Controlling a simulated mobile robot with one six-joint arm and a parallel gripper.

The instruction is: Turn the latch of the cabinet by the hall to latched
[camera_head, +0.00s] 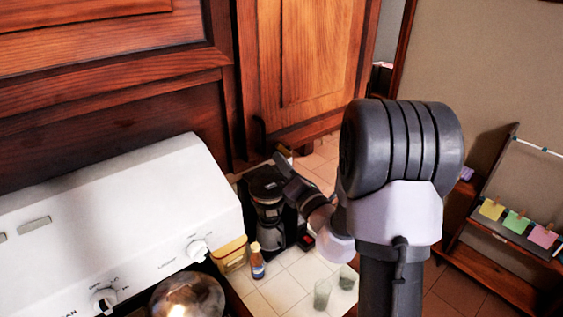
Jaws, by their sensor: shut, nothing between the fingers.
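The wooden cabinet (318,62) by the hall is at the top middle, lighter than the dark wood to its left. A small dark upright piece (259,132) at its lower left corner may be the latch; its setting cannot be told. My gripper (280,160) is shut and empty, just below the cabinet's bottom edge, a little right of and below that dark piece. Whether it touches anything cannot be told. My arm hides part of the view to the right of the cabinet.
Below are a black coffee maker (268,198), a small bottle (257,261) and glasses (322,294) on the white tiled counter (283,291). A wooden rack with coloured notes (517,222) stands at the right.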

